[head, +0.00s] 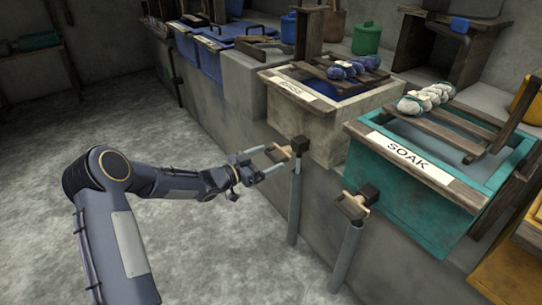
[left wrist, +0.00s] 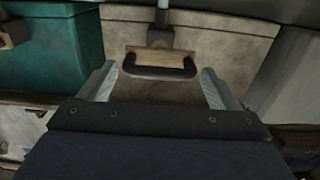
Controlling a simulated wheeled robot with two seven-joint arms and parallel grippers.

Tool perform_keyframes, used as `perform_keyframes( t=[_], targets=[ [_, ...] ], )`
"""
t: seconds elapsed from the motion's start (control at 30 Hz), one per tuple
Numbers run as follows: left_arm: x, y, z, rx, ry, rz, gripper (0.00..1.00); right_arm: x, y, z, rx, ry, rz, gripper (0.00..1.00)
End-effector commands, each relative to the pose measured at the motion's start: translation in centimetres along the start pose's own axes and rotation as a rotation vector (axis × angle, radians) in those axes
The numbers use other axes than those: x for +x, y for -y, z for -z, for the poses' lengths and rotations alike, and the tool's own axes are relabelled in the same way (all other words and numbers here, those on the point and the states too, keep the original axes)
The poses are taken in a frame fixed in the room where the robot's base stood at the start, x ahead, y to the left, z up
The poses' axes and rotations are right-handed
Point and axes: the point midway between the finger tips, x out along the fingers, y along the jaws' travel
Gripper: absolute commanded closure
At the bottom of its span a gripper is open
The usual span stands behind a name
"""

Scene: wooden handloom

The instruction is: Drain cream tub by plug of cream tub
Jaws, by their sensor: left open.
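The cream tub (head: 322,128) stands in the row of tubs, with a white label on its front rim. Its plug (head: 282,151) has a wooden handle in a dark bracket, low on the front above a grey drain pipe. My left gripper (head: 271,161) is open and empty, with its fingers pointing at the plug handle. In the left wrist view, the plug (left wrist: 158,60) lies between the lines of the two open fingers (left wrist: 158,78), near the tips. I cannot tell if they touch it. The cream tub wall (left wrist: 225,45) fills the background. My right gripper is not in view.
A teal tub (head: 400,195) labelled SOAK stands right of the cream tub, with its own handle (head: 353,206) and pipe. Blue tubs (head: 250,48) stand to the left. Wooden racks with skeins lie over the tubs. The concrete floor (head: 190,245) is clear.

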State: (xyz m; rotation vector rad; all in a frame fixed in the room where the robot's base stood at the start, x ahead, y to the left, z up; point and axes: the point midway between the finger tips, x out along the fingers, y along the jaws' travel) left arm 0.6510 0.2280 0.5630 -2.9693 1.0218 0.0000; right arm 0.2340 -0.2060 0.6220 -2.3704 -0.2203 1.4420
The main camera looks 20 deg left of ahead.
Motion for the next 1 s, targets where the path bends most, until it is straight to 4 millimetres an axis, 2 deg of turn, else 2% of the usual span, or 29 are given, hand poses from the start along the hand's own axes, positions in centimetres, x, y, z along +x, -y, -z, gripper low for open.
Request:
perform_keyframes(
  t=[0.03,0.2,0.33,0.87,1.0],
  targets=[
    [-1.1,0.1,0.3,-0.001,0.003,0.003,0.16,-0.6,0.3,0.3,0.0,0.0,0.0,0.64],
    [-3.9,0.1,0.3,-0.002,0.002,0.004,0.16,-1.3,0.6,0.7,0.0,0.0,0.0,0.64],
    [-5.3,0.0,0.1,-0.001,0.001,0.002,0.16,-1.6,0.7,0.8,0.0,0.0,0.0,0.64],
    [-5.8,0.0,0.0,-0.001,0.0,0.001,0.16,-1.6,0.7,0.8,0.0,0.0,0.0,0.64],
    [-5.8,0.4,1.2,0.017,0.038,0.041,0.16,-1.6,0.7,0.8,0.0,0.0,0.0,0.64]
  ],
)
